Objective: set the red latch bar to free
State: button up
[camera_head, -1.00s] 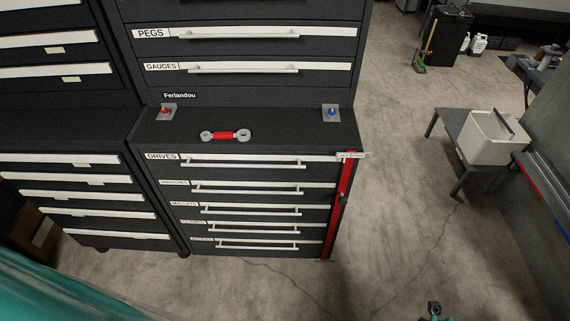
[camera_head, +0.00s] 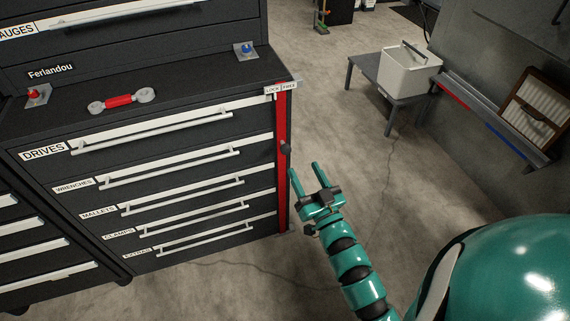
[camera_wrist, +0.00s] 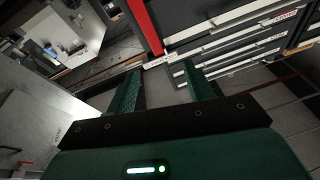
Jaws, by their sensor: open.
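In the wrist view, the red bar (camera_wrist: 144,25) shows beyond and above my open fingers (camera_wrist: 160,78); the knob is not clear there.
A red-handled wrench (camera_head: 120,101) lies on the cabinet top. A white bin (camera_head: 408,72) stands on a grey table (camera_head: 364,71) at the back right.

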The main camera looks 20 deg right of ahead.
notch_tip(320, 180, down, 8)
jog(key=m+g+h+b, duration=0.1)
jog(key=g+h+b, duration=0.1)
jog(key=g+b, duration=0.1)
jog(key=b, duration=0.4)
send_near(287, 151)
jog(key=w+b, duration=0.1)
jog(key=w, duration=0.4)
jog(key=w+b, duration=0.2)
jog(key=w, duration=0.4)
jog(key=shift+w+a+f, duration=0.1)
jog(key=shift+f, duration=0.15)
jog(key=shift+c, duration=0.4)
grip_shut()
